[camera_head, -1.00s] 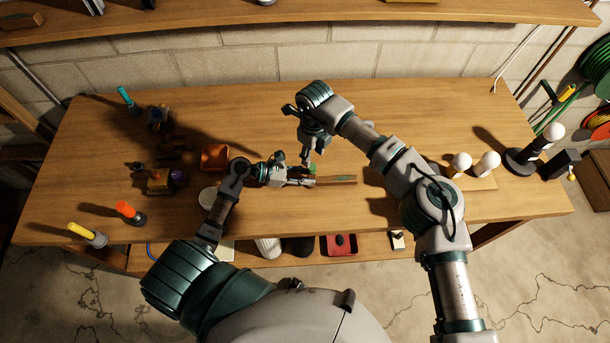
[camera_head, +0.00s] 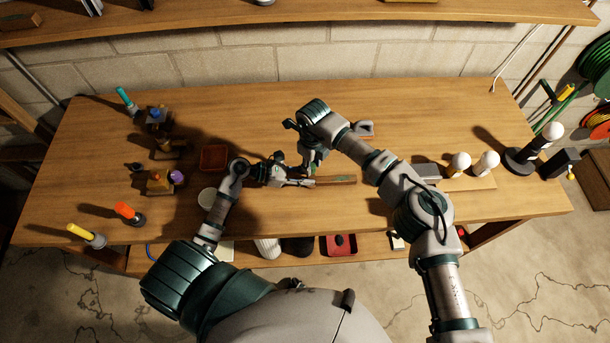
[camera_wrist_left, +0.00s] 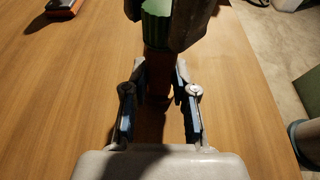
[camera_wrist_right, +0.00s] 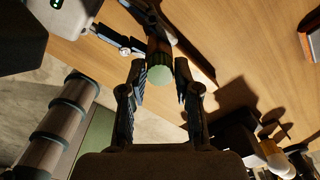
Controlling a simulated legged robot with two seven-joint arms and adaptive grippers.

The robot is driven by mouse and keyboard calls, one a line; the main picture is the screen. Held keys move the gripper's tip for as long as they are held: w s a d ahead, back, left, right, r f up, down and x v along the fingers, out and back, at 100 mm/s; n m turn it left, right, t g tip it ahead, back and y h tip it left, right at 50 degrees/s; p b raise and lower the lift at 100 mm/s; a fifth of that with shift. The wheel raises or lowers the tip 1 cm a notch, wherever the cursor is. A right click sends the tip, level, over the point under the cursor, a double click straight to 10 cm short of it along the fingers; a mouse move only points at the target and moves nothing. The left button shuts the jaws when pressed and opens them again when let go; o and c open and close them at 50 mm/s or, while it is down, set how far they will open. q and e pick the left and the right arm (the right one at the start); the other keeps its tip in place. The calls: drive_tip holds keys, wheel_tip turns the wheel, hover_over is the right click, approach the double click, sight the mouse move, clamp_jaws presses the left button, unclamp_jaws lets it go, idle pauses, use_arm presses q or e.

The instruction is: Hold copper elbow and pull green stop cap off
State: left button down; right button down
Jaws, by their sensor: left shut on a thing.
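The copper elbow (camera_wrist_left: 156,66) is a dark reddish-brown piece standing between the fingers of my left gripper (camera_wrist_left: 160,72), which is shut on it. In the left wrist view the green stop cap (camera_wrist_left: 157,22) sits at the elbow's far end, with the grey fingers of my right gripper on both sides. In the right wrist view the round face of the cap (camera_wrist_right: 160,75) lies between the fingertips of my right gripper (camera_wrist_right: 160,68). I cannot tell whether those fingers press on it. In the head view both grippers meet near the table's middle and largely hide elbow and cap.
A long wooden strip (camera_head: 336,180) lies just right of the grippers. A red-brown bin (camera_head: 214,158) and a white round container (camera_head: 207,194) stand to the left. Several fittings and colour-topped tools crowd the left side; bulb-shaped items (camera_head: 461,160) stand at the right. The table's back is clear.

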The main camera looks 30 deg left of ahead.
use_arm(q)
drive_tip(key=shift+s+f, duration=0.1)
drive_tip(key=shift+f, duration=0.1)
use_arm(e)
drive_tip(key=shift+r, duration=0.4)
drive_tip(key=shift+r, duration=2.4)
drive_tip(key=shift+w+d, duration=0.1)
use_arm(q)
drive_tip(key=c, duration=0.8)
unclamp_jaws()
drive_tip(key=shift+r, duration=0.1)
drive_tip(key=shift+c, duration=0.2)
use_arm(e)
drive_tip(key=w+d+r, duration=0.3)
drive_tip(key=d+r, duration=0.2)
drive_tip(key=r, duration=0.1)
